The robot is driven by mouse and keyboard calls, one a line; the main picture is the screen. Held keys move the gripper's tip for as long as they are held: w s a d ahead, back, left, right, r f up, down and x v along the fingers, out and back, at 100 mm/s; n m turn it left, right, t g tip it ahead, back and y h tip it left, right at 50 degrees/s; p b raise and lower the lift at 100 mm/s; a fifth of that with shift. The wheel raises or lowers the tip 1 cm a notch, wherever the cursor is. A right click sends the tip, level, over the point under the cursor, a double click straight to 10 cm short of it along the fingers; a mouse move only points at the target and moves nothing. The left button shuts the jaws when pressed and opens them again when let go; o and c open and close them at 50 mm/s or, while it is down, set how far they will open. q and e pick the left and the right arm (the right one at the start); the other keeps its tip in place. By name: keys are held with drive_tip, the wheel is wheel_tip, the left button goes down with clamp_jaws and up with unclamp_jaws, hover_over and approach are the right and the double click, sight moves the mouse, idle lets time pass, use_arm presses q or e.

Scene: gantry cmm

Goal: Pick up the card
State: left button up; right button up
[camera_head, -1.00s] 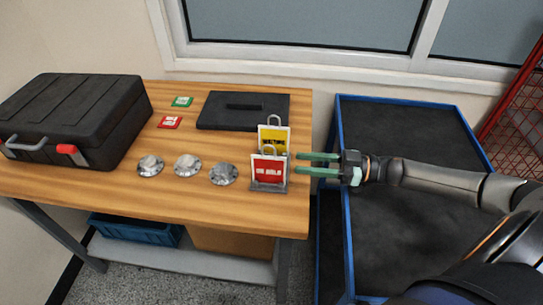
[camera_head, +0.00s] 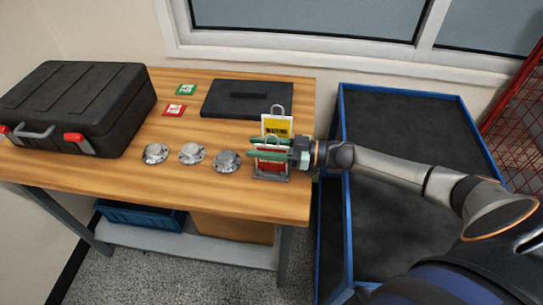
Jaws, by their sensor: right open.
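A red card (camera_head: 271,165) with white lettering stands upright in a small grey holder (camera_head: 270,177) near the right edge of the wooden table. My left gripper is not in view.
Several round metal parts (camera_head: 191,153) sit left of the holder. A black flat case (camera_head: 246,99) lies behind, and a black toolbox (camera_head: 76,107) stands at left. Small green (camera_head: 186,90) and red tags (camera_head: 174,110) lie flat. A blue-rimmed black cart (camera_head: 412,125) stands right of the table.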

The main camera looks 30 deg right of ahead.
drive_tip(key=shift+a, duration=0.1)
clamp_jaws()
idle(0.6)
